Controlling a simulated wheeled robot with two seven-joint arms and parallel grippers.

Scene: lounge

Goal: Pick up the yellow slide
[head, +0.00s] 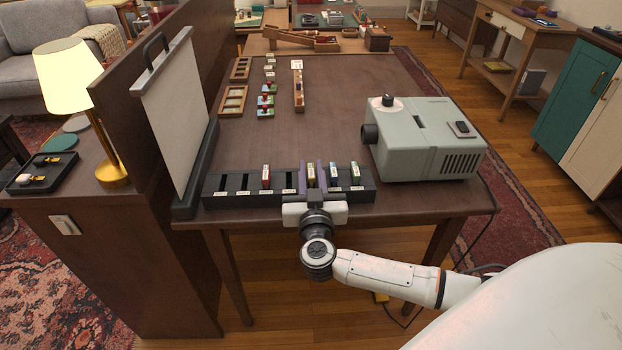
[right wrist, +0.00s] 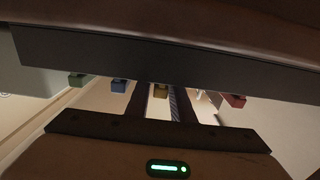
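The yellow slide (head: 311,176) stands upright in a slot of the long black slide rack (head: 236,195) at the table's near edge. My right gripper (head: 311,178) reaches in from the near side, with one finger on each side of the yellow slide. Narrow gaps show between slide and fingers, so the gripper looks open. In the right wrist view the yellow slide (right wrist: 160,91) lies between the two dark fingers (right wrist: 158,102). My left gripper is not in view.
A blue slide (head: 334,171) and a green slide (head: 355,173) stand right of the gripper, a red slide (head: 266,176) to its left. A grey-green projector (head: 425,140) stands close on the right, a white screen (head: 178,110) on the left. The table middle is clear.

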